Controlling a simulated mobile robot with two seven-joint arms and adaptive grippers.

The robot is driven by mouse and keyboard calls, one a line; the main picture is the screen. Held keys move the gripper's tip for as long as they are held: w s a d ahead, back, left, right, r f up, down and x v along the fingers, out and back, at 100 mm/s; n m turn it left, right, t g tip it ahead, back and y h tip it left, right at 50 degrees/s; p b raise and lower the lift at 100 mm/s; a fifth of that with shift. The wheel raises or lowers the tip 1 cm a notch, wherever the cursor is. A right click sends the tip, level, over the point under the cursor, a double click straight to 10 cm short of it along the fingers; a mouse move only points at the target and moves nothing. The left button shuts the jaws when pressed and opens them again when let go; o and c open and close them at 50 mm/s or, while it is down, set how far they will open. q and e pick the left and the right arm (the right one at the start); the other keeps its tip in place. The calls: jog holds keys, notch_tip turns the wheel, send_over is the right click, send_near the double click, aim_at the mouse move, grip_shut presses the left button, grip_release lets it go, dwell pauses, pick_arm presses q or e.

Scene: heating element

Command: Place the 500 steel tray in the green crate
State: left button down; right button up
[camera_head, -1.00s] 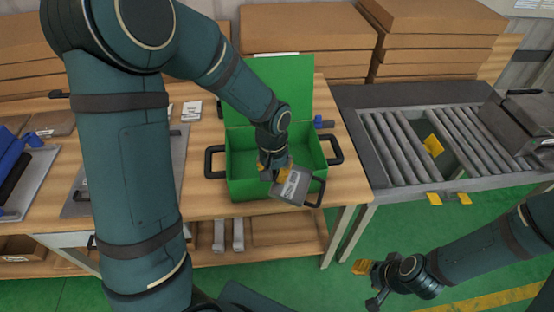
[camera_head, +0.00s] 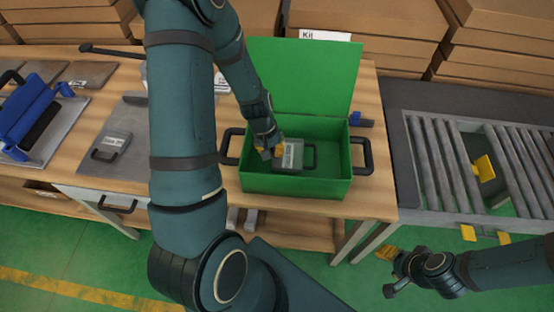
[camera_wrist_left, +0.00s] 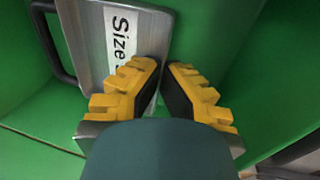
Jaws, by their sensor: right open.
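A grey steel tray (camera_head: 291,155) with a dark handle and a white label is inside the open green crate (camera_head: 300,186). The left wrist view shows the tray (camera_wrist_left: 85,30) with "Size" on its label; the number is hidden. My left gripper (camera_head: 272,152) reaches down into the crate at the tray's left end, away from the handle. In the left wrist view its yellow fingers (camera_wrist_left: 164,72) are close together, one on each side of the tray's edge. My right gripper (camera_head: 387,270) is open and empty, low at the right, away from the table.
The crate's raised lid (camera_head: 305,80) stands behind it. A roller conveyor (camera_head: 465,165) stands to the right. Cardboard boxes (camera_head: 365,35) are stacked behind.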

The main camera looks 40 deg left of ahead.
pick_arm(q)
jog(key=x, duration=0.3)
jog(key=shift+s+a+f+b, duration=0.2)
jog(key=shift+f+b, duration=0.15)
jog(key=shift+b, duration=0.05)
jog(key=shift+w+f, duration=0.15)
jog(key=shift+f, duration=0.25)
jog(key=shift+r, duration=0.1)
jog(key=c, duration=1.1)
grip_release()
jog(key=shift+c, duration=0.2)
